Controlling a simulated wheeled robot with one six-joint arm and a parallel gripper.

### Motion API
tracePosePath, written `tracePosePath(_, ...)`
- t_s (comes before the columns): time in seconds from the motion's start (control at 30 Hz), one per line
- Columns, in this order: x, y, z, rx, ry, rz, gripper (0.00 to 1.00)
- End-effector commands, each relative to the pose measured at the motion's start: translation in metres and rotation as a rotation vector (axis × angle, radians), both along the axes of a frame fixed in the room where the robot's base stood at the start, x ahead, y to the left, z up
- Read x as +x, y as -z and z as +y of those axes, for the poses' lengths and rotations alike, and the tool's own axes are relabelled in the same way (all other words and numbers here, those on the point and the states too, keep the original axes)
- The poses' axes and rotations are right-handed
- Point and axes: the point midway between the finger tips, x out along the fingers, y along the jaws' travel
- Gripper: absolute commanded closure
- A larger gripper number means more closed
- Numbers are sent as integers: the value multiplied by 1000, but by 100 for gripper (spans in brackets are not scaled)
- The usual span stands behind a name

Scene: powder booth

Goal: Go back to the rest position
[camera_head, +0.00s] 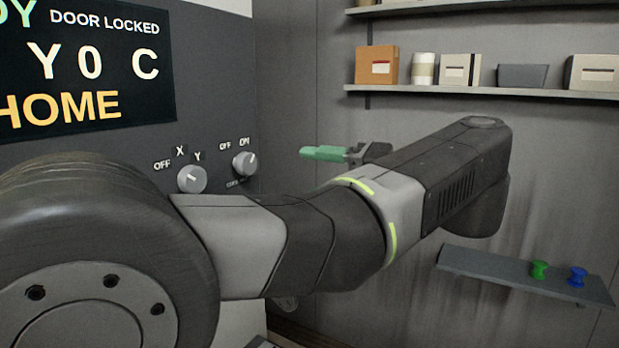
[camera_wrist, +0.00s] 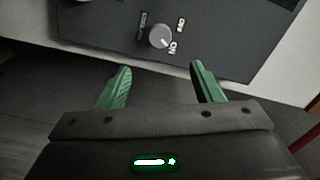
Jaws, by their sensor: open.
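My gripper (camera_head: 325,153) is held in the air in front of the dark control panel, with its green fingers pointing left in the head view. In the wrist view my gripper (camera_wrist: 158,85) shows its two green fingers spread apart with nothing between them. An OFF/ON knob (camera_head: 245,163) is on the panel beyond the fingertips, and it also shows in the wrist view (camera_wrist: 160,36). The fingers are apart from this knob.
The display (camera_head: 85,62) reads DOOR LOCKED, Y0 C and HOME. A wall shelf (camera_head: 480,92) holds several boxes and containers. A lower small shelf (camera_head: 500,268) at right carries a green spool (camera_head: 539,269) and a blue spool (camera_head: 577,277). Free air surrounds the gripper.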

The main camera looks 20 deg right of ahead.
Motion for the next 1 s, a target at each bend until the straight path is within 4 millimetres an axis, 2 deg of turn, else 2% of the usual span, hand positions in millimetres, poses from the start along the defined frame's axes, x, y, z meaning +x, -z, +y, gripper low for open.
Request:
tracePosePath(0.57,1,0,1,0,-1,0,41)
tracePosePath(0.77,15,-1,13,-1,-5,0,41)
tracePosePath(1.0,42,-1,34,1,-6,1,41)
